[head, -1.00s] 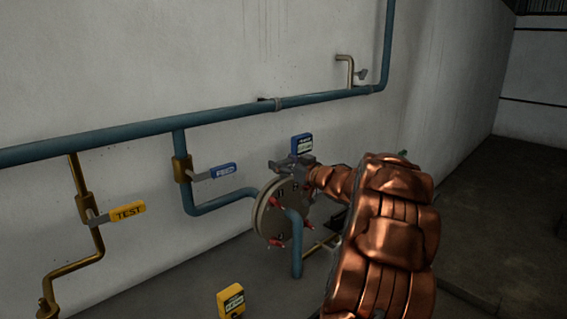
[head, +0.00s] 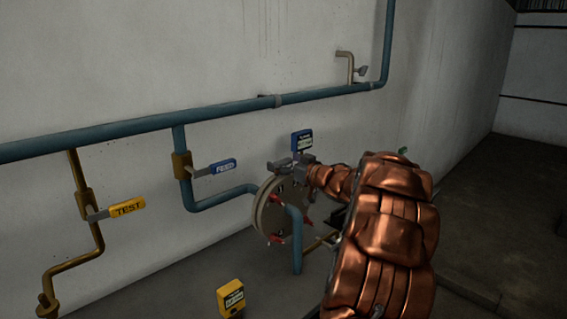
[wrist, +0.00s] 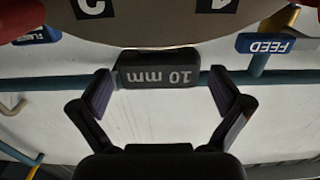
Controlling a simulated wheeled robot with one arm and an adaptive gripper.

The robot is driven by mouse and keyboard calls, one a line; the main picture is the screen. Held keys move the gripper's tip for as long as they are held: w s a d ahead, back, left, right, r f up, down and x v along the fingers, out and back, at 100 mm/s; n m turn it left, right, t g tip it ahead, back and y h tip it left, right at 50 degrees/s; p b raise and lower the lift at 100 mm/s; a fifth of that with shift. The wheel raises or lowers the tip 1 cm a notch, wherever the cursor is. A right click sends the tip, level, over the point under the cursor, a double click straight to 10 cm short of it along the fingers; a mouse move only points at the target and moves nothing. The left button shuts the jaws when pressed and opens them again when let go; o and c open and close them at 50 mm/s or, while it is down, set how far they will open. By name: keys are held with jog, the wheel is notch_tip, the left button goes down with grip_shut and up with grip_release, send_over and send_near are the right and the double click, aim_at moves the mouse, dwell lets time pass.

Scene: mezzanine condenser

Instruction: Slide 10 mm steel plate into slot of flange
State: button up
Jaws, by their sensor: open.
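The flange (head: 271,209) is a round grey double disc with red clamps and a blue pipe at its front. In the wrist view, its curved edge (wrist: 170,28) fills the top, with number labels 1 and 2. The 10 mm steel plate shows as a dark tab (wrist: 160,70) marked "10 mm", upside down, right against the flange's edge. The rest of the plate is hidden, so I cannot tell how deep it sits. My gripper (wrist: 160,82) is open, with one finger on each side of the tab and gaps between. In the head view my gripper (head: 291,166) is at the flange's top.
A blue pipe (head: 130,127) runs along the wall. A FEED valve handle (head: 212,170) and a yellow TEST handle (head: 119,209) stick out to the left. A blue tag box (head: 302,141) stands behind the gripper and a yellow box (head: 231,298) stands at the lower front.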

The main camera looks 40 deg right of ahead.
jog(key=s, duration=1.2)
jog(key=shift+a, duration=0.15)
dwell(0.6)
